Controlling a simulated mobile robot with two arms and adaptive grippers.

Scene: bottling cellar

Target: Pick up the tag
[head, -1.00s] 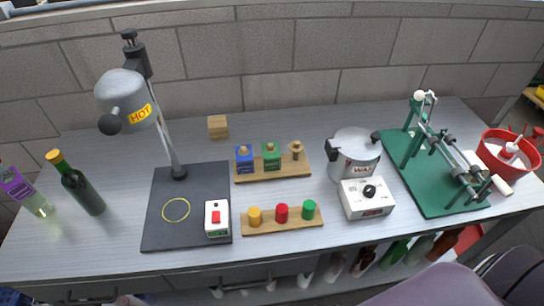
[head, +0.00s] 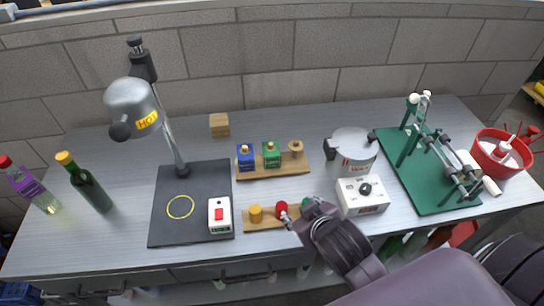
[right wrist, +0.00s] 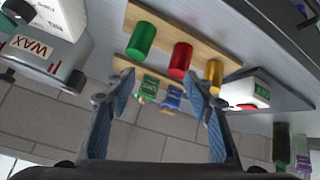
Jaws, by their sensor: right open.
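I cannot identify with certainty which thing is the tag. A blue labelled piece (head: 245,160) and a green labelled piece (head: 271,156) sit on the back wooden rack (head: 285,173), beside a bare wooden spool-like peg (head: 296,149). They also show in the right wrist view, blue (right wrist: 171,98) and green (right wrist: 149,90), beyond my fingers. My right gripper (head: 298,212) is open and empty above the front wooden rack (head: 262,224). In the right wrist view my right gripper (right wrist: 161,82) has both fingers wide apart. My left gripper is not in view.
The front rack holds yellow (head: 256,213), red (head: 281,209) and green (right wrist: 142,39) cylinders. Around stand a wax pot (head: 352,150), a white control box (head: 362,196), a hot lamp (head: 134,106) over a black mat (head: 165,225), bottles (head: 91,187) and a green-based press (head: 425,190).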

